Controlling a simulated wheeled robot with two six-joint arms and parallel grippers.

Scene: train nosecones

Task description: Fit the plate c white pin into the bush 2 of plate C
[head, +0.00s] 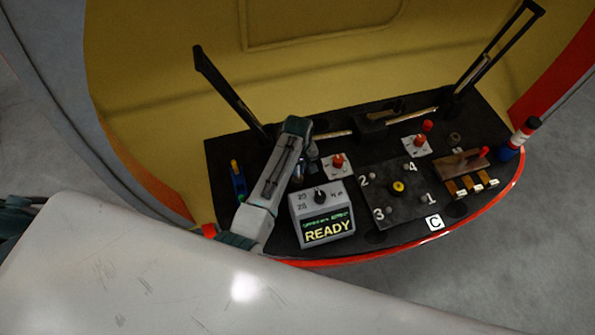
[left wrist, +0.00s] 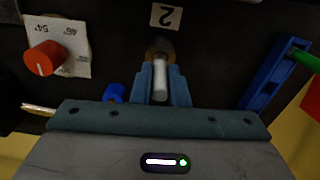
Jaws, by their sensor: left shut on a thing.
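My left gripper (head: 301,166) is shut, and the left wrist view shows its fingers (left wrist: 160,88) closed around a white pin (left wrist: 160,80). The pin's far end is in front of a brownish round fitting (left wrist: 160,47) beside a white card marked 2 (left wrist: 166,15); I cannot tell whether it touches or sits inside. Plate C (head: 397,203) is the dark square plate right of the gripper, with a yellow centre. Bush 2 (head: 372,176) is at its upper left corner. The gripper is apart from plate C. My right gripper is not in view.
A grey box reading READY (head: 325,213) stands between my left arm and plate C. A red knob (head: 338,160) is right of the gripper, and a blue holder (head: 239,183) is to its left. Black posts (head: 228,90) rise at the back. The C card (head: 434,222) lies in front.

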